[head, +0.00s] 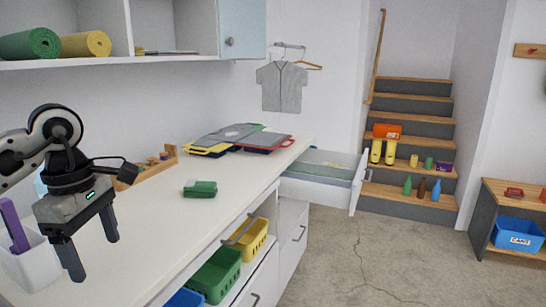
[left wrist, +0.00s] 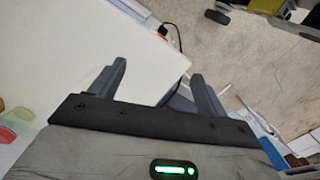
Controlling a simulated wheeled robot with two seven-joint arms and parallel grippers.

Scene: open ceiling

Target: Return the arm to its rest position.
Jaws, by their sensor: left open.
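My left gripper (head: 94,252) is at the left of the head view, above the near part of the white countertop (head: 160,232). Its two dark fingers point down and stand apart, with nothing between them. In the left wrist view the same open fingers (left wrist: 158,88) show with a gap between them, over the counter's edge and the floor. My right gripper is in neither view.
A white bin (head: 30,262) with a purple item stands close to my left gripper. A drawer (head: 325,180) stands open. Green (head: 215,275) and yellow baskets sit below. Floor at right is clear.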

